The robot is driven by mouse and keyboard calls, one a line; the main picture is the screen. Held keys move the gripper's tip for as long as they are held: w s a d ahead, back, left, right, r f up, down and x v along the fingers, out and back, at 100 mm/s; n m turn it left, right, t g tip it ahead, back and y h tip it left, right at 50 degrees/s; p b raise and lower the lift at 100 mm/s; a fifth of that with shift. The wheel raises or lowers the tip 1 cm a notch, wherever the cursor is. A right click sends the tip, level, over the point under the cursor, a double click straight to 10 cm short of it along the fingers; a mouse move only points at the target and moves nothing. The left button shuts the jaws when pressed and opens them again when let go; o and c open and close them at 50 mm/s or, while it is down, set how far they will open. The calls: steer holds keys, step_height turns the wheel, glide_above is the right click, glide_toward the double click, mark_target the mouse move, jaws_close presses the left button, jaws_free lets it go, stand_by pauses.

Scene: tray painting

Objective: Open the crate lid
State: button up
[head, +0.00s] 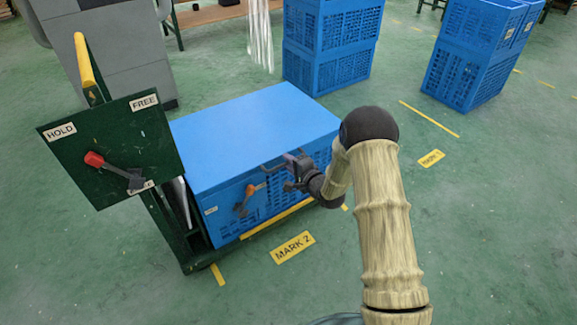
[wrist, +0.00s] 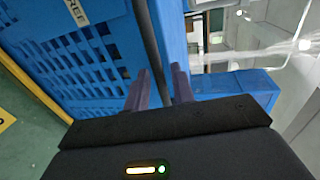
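The blue crate (head: 225,220) stands on a dark green trolley, with its flat blue lid (head: 250,125) lying closed on top. A thin dark bar handle (head: 270,167) sticks out at the lid's front edge. My gripper (head: 289,166) is at this handle, in front of the crate. In the wrist view, the two purple fingers of my gripper (wrist: 160,82) stand apart, with the dark bar (wrist: 149,45) running between them; contact is unclear. An orange-handled lever (head: 247,194) sits on the crate's front, left of my gripper.
A green panel (head: 115,150) with HOLD and FREE labels and a red-knobbed lever (head: 95,159) stands left of the crate. Stacked blue crates (head: 330,45) stand behind, with more (head: 470,55) at the right. Floor marked MARK 2 (head: 293,247) is clear in front.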

steer(key=shift+w+a, duration=0.25)
steer(key=shift+w, duration=0.1)
jaws_close()
